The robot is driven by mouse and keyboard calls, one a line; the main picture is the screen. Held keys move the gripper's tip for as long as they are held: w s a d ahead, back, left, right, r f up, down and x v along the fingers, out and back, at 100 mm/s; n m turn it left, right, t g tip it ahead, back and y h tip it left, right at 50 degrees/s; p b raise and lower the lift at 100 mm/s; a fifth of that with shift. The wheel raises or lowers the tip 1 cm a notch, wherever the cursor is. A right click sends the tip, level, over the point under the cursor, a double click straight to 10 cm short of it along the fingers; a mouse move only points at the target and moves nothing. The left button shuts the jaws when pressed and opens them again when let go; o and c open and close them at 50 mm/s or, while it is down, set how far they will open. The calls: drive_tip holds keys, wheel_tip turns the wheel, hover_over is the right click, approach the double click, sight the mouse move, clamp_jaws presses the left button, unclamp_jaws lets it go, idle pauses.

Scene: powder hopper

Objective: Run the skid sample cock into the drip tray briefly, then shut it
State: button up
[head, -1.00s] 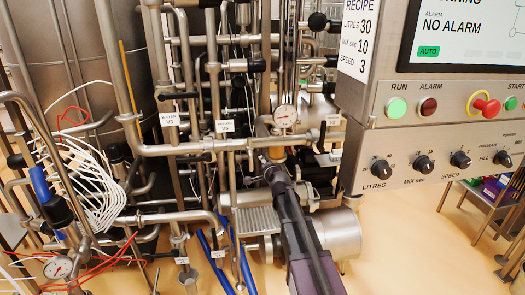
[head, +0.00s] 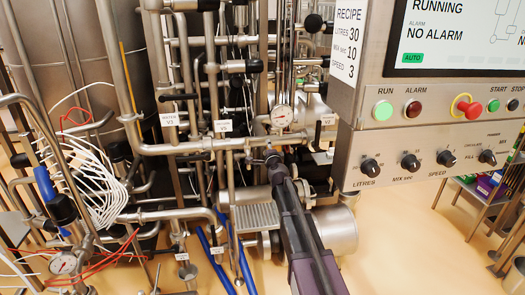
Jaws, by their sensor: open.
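The ribbed metal drip tray (head: 258,217) sits low in the middle of the skid in the head view, left of my arm. My gripper (head: 271,158) points away from me into the pipework, just above and right of the tray, below the round gauge. It is open; its fingers are small and partly hidden by my own arm. I cannot make out the sample cock or its handle for certain among the pipes at the gripper's tip. No liquid is visible running into the tray.
A control panel (head: 425,150) fills the right side, with a lit green RUN lamp and a screen reading RUNNING, NO ALARM. A round gauge (head: 281,115) stands just above my gripper. Pipes, white cables (head: 95,185) and blue hoses (head: 212,262) crowd the left.

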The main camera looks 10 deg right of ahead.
sight(264, 139)
drive_tip(key=shift+w, duration=4.2)
drive_tip(key=shift+c, duration=0.2)
drive_tip(key=c, duration=0.7)
drive_tip(key=shift+s+r, duration=0.1)
clamp_jaws()
